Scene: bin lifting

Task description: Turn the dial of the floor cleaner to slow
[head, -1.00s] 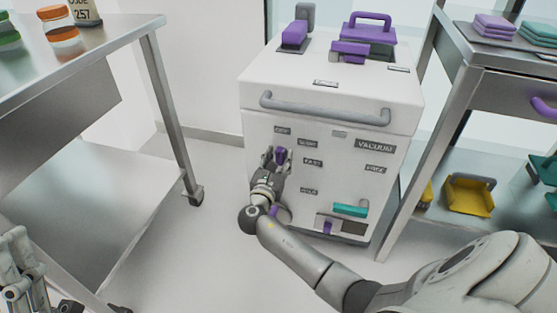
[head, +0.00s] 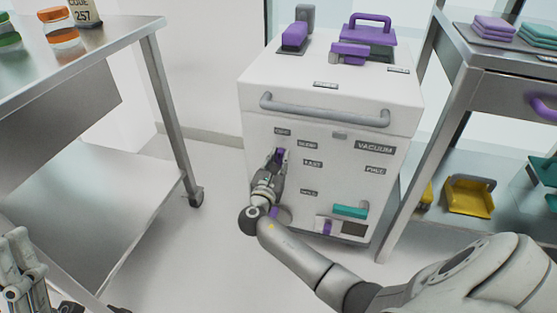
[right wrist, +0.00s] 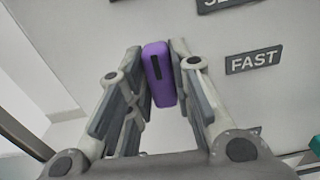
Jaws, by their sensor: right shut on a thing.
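The floor cleaner (head: 322,95) is a white box whose front panel carries several dark label plates. Its purple dial (head: 280,155) sits at the left of the front, below the top-left label and left of the SLOW label (head: 307,145). In the right wrist view the dial (right wrist: 160,75) is a purple bar with a dark slot, nearly upright. My right gripper (head: 279,158) is shut on the dial, one finger on each side. The FAST label (right wrist: 254,60) is to its right; the slow label is partly cut off at the top. My left gripper (head: 18,250) is at the lower left, away from the cleaner.
A metal table (head: 115,35) with jars stands at the left. A metal shelf unit (head: 410,145) with folded cloths and a yellow bin (head: 469,197) stands close on the right. A grey handle bar (head: 325,113) crosses the cleaner above the labels. Floor is clear between table and cleaner.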

